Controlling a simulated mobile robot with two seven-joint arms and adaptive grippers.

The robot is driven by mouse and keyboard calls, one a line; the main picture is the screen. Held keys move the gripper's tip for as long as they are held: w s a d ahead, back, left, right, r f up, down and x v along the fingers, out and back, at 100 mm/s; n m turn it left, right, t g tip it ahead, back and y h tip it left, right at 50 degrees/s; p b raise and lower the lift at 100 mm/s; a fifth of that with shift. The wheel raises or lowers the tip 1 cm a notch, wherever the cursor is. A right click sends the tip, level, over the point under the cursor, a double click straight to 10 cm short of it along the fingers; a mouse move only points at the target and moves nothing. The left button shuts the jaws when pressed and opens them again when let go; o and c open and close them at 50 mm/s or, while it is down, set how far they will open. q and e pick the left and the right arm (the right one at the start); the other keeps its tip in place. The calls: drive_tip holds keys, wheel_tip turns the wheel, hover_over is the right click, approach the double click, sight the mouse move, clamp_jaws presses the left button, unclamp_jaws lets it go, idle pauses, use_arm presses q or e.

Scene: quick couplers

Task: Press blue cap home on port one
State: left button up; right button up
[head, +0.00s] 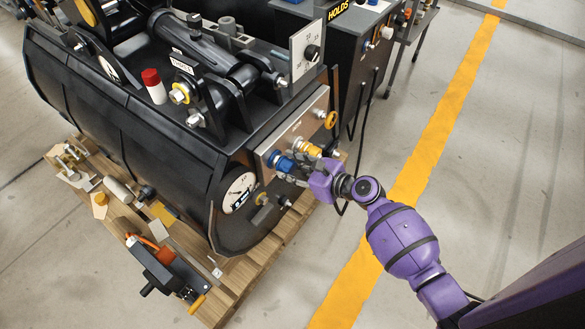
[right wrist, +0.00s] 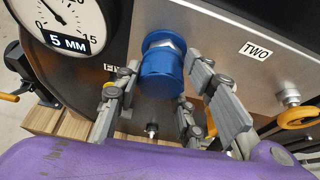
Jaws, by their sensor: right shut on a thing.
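The blue cap (right wrist: 160,70) is at a port on the metal panel (right wrist: 225,55). A blue ring and a bright metal hex part show between the cap and the panel in the right wrist view. The cap also shows in the head view (head: 285,164). My right gripper (right wrist: 163,68) is shut on the cap, one finger on each side; in the head view it (head: 290,168) reaches the panel from the right. A "TWO" label (right wrist: 255,50) is to the right. Another label at the left is partly covered by a finger, and I cannot read this port's own label. My left gripper is not in view.
A round gauge (right wrist: 65,20) marked "5 MM" is left of the cap. Yellow fittings (head: 307,148) are close beside my right gripper. The black tank (head: 120,130) stands on a wooden pallet (head: 245,275). The floor to the right is open.

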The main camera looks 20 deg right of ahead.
drive_tip(key=shift+w+a, duration=0.15)
drive_tip(key=shift+w, duration=0.05)
drive_tip(key=o, duration=1.1)
drive_tip(key=shift+w, duration=0.1)
drive_tip(key=shift+c, duration=0.2)
drive_tip(key=v, duration=1.2)
